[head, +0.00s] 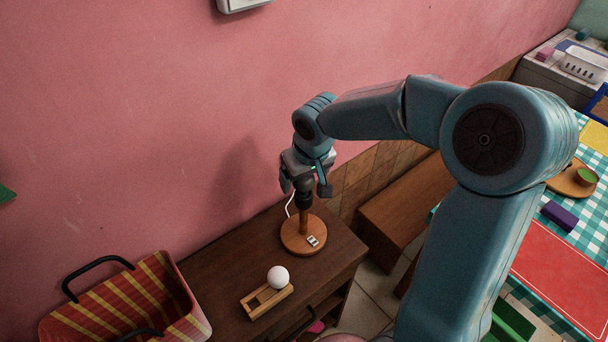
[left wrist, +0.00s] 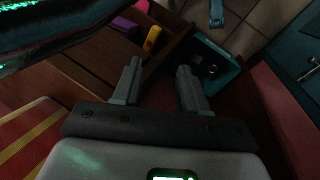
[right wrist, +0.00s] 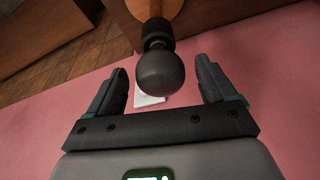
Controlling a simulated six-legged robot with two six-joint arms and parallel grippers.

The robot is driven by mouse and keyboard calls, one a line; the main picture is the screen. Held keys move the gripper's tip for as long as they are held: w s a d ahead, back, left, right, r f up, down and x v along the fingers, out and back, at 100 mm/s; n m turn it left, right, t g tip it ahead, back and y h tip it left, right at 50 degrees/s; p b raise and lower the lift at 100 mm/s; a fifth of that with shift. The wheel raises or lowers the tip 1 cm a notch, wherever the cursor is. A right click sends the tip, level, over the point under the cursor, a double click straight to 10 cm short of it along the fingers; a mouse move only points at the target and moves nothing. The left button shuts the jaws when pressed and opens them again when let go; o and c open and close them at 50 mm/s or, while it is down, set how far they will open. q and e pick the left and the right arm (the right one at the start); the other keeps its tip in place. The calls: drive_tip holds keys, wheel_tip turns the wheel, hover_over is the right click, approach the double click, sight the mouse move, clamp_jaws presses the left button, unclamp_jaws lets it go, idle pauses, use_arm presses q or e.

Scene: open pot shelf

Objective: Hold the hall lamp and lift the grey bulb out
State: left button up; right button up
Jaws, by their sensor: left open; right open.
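The hall lamp (head: 303,236) stands upright on the dark cabinet, with a round wooden base, a wooden stem and a black socket. The grey bulb (right wrist: 160,73) sits in the socket in the right wrist view; in the head view my gripper mostly hides it. My right gripper (head: 305,188) is open at the lamp's top. Its fingers (right wrist: 161,82) stand on either side of the bulb, with gaps on both sides. My left gripper (left wrist: 159,70) is open and empty, seen only in its own wrist view. A white bulb (head: 278,276) rests on a small wooden holder (head: 256,304).
A red-and-yellow striped basket (head: 190,322) with black handles stands left of the holder. The pink wall (head: 130,130) is behind the cabinet (head: 217,282). A wooden bench (head: 401,207) and a checked table are at right. A teal box (left wrist: 222,62) shows in the left wrist view.

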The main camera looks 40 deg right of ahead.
drive_tip(key=shift+a, duration=0.1)
drive_tip(key=c, duration=0.9)
drive_tip(key=o, duration=0.9)
drive_tip(key=shift+r, duration=0.15)
drive_tip(key=b+v, duration=0.1)
drive_tip(key=v, duration=1.5)
drive_tip(key=shift+s, duration=0.15)
